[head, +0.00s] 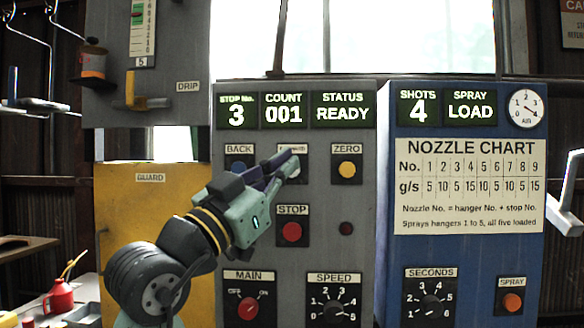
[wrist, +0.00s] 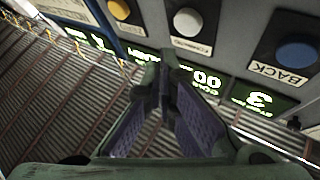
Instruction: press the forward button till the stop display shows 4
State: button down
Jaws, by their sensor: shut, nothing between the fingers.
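The stop display (head: 236,116) reads 3 in the head view; it also shows upside down in the wrist view (wrist: 259,99). The white forward button (wrist: 188,22) stands out clear in the wrist view, with its label beside it. In the head view the forward button (head: 294,170) is mostly hidden behind my gripper (head: 290,163). My gripper is shut and empty, its fingertips together in front of the panel near that button. In the wrist view the fingertips (wrist: 166,72) appear beside the button, not over it; I cannot tell the exact gap.
The blue back button (head: 238,165) is left of forward and the yellow zero button (head: 347,169) is right. The red stop button (head: 292,232) is below.

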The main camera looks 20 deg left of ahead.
jog(key=shift+w+a, duration=0.2)
jog(key=shift+w, duration=0.65)
jog(key=shift+w, duration=0.1)
dwell(0.8)
jog(key=shift+w+a, duration=0.1)
jog(key=shift+w, duration=0.2)
